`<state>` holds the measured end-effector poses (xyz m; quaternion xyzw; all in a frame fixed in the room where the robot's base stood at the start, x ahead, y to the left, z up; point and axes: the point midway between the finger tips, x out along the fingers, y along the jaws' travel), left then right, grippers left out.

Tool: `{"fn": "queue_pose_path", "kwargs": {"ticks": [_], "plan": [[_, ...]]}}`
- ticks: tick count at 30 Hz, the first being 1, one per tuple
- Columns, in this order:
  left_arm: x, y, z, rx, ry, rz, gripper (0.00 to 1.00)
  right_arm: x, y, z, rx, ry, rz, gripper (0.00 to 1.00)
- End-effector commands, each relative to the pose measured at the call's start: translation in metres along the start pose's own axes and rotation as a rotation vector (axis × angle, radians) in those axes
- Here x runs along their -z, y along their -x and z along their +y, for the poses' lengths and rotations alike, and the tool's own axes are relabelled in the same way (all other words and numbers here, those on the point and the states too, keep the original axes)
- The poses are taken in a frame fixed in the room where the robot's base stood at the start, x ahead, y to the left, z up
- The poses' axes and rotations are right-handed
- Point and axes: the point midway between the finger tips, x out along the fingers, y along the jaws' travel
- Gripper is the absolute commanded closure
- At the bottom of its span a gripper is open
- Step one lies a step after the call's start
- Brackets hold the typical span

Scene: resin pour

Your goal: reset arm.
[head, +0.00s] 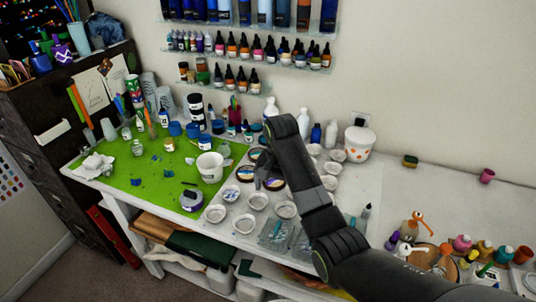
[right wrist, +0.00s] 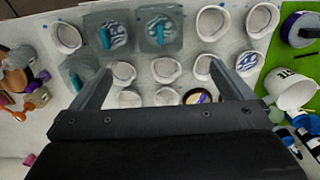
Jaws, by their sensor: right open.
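My right arm comes in from the lower right in the head view and bends at a raised dark elbow over the white table (head: 375,190). My right gripper (head: 268,182) hangs above the rows of small white cups (head: 257,201). In the right wrist view the two fingers of my right gripper (right wrist: 160,68) are spread wide apart with nothing held between them. White cups (right wrist: 166,70) lie below and between the fingers. My left gripper is not in view.
A green mat (head: 150,190) with a white bucket (head: 209,167) and a tape roll (head: 192,200) lies left of the gripper. Bottles stand along the wall. A dotted white pot (head: 358,144) stands at the back. Colourful jars crowd the right front. The table's back right is mostly clear.

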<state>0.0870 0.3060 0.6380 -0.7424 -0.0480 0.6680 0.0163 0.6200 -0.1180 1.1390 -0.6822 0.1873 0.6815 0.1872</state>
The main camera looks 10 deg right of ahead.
Motion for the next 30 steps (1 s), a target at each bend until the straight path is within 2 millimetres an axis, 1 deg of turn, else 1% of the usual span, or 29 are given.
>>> {"fn": "queue_pose_path", "kwargs": {"ticks": [2, 5, 8, 11, 12, 14, 15, 17, 21, 23, 24, 26, 30], "plan": [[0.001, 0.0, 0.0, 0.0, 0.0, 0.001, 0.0, 0.0, 0.0, 0.0, 0.0, 0.0, 0.0, 0.0], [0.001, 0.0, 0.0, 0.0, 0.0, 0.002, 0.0, -0.001, -0.006, 0.005, 0.004, 0.003, 0.001, 0.0], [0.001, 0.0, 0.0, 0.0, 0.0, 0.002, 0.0, -0.004, -0.025, 0.02, 0.016, 0.015, 0.006, 0.0], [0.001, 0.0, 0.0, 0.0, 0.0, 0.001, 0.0, -0.012, -0.052, 0.047, 0.036, 0.036, 0.022, 0.0], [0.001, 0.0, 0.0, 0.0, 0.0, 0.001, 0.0, -0.016, -0.063, 0.059, 0.044, 0.047, 0.032, 0.0], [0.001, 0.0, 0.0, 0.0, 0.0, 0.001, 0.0, -0.024, -0.079, 0.079, 0.054, 0.066, 0.047, 0.0], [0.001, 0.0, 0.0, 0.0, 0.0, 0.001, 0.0, -0.03, -0.088, 0.092, 0.061, 0.078, 0.06, 0.0], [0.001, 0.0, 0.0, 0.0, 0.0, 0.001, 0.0, -0.039, -0.101, 0.112, 0.065, 0.098, 0.078, 0.0], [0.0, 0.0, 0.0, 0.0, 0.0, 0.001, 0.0, -0.066, -0.125, 0.16, 0.07, 0.147, 0.125, 0.0], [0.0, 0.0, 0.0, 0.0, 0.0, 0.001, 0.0, -0.079, -0.132, 0.181, 0.067, 0.169, 0.146, 0.0], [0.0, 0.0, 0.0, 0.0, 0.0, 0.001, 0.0, -0.088, -0.135, 0.194, 0.063, 0.185, 0.161, 0.0], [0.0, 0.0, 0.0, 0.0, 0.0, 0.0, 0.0, -0.103, -0.139, 0.215, 0.058, 0.21, 0.183, 0.0], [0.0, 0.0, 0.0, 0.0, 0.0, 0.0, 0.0, -0.139, -0.14, 0.261, 0.034, 0.275, 0.234, 0.0]]}}
